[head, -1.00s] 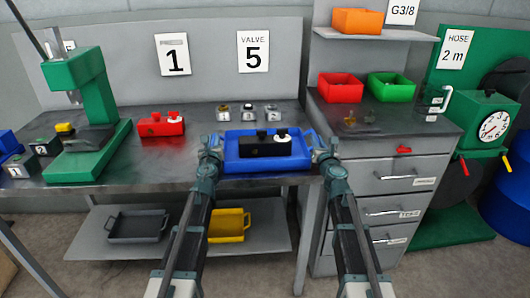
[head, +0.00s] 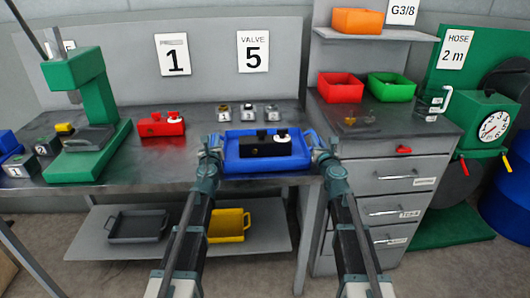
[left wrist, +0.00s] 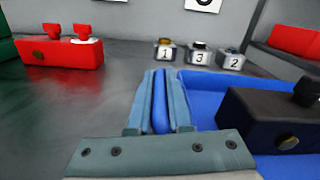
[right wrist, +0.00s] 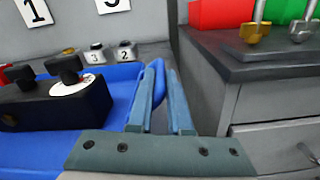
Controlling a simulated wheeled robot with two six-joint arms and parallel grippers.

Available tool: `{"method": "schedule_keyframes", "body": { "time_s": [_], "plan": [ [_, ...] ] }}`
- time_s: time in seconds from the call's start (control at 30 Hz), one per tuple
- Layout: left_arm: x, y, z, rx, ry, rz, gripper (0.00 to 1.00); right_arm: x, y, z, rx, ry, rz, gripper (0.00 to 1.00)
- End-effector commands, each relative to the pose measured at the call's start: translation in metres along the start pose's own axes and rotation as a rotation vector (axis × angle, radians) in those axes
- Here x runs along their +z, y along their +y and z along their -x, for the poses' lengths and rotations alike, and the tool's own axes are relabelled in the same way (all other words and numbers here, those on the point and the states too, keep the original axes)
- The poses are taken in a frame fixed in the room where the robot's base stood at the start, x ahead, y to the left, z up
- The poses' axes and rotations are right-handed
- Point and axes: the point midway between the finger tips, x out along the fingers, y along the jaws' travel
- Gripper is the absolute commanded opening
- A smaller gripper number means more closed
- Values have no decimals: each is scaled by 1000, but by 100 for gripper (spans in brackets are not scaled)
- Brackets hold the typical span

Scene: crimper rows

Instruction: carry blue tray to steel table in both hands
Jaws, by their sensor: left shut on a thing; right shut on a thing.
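The blue tray (head: 240,166) is level at the front right of the steel table (head: 95,187); I cannot tell if it touches the top. A black block (head: 264,148) with two dark knobs, one on a white disc, lies in it. My left gripper (head: 214,146) is shut on the tray's left end; the left wrist view shows its fingers (left wrist: 160,85) around the blue rim (left wrist: 196,92). My right gripper (head: 321,150) is shut on the right end; the right wrist view shows its fingers (right wrist: 163,90) around the rim (right wrist: 122,72).
Small numbered blocks (head: 248,114) stand just behind the tray. A red block (head: 161,126) and a green press (head: 95,105) are to the left. A grey drawer cabinet (head: 385,170) stands close on the right. The table between red block and tray is clear.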

Motion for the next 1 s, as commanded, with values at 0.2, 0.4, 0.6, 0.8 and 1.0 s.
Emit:
{"method": "schedule_keyframes", "body": {
  "time_s": [0.2,0.4,0.6,0.8,1.0],
  "plan": [
    [8,-1,0,0,0,0,0,8,1,0,-1,0,0,0],
    [22,-4,0,0,0,0,0,22,4,0,-1,0,0,0],
    [39,-7,0,1,0,0,0,39,7,0,-1,0,0,0],
    [49,-9,0,1,0,0,0,49,9,0,-1,0,0,0],
    [49,-9,0,1,0,0,0,49,9,0,-1,0,0,0]
  ]
}}
